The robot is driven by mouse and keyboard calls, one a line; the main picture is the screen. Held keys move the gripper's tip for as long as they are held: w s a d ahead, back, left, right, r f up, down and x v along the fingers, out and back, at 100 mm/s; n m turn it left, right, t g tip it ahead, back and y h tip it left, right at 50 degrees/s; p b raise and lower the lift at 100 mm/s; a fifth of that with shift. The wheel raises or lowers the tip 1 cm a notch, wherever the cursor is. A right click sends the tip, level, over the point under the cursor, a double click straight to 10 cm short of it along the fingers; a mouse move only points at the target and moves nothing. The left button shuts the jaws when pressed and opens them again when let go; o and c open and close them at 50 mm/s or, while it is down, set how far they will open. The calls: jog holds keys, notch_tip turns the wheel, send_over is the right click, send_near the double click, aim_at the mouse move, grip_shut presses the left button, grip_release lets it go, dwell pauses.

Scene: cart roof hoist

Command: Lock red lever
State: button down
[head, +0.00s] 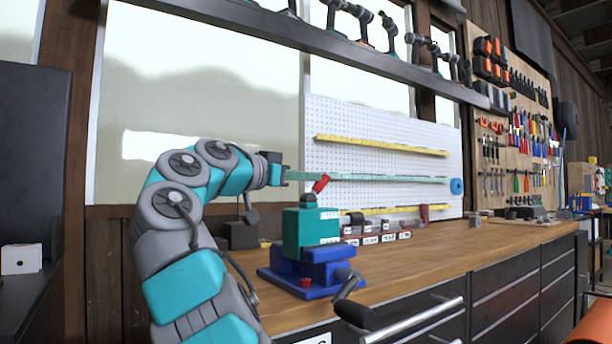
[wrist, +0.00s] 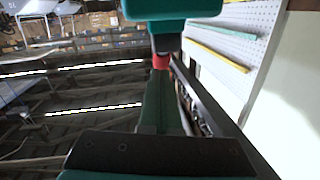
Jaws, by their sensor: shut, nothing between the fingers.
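The red lever (head: 320,184) sticks up, tilted, from the top of a teal and blue vise-like device (head: 311,232) on the workbench. My gripper (head: 306,176) is shut and empty. It reaches in from the left at the lever's height, with its tip close to the lever's upper end. I cannot tell whether they touch. In the wrist view a red piece (wrist: 161,62), apparently the lever, shows just beyond the green fingers of my gripper (wrist: 160,100). The lever's lower end is partly hidden there.
The wooden workbench (head: 450,250) is mostly clear to the right. A dark crank handle (head: 352,313) juts from the device's front. Labelled bins (head: 388,237) stand behind it. A white pegboard (head: 385,125) with yellow and teal rails is at the back. A tool shelf (head: 340,45) runs above.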

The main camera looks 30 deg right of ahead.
jog(key=shift+d+r+p, duration=0.1)
jog(key=shift+d+p, duration=0.25)
jog(key=shift+p, duration=0.05)
jog(key=shift+d, duration=0.1)
jog(key=shift+d+f+b, duration=0.25)
jog(key=shift+d+b, duration=0.05)
jog(key=shift+d, duration=0.65)
dwell(1.5)
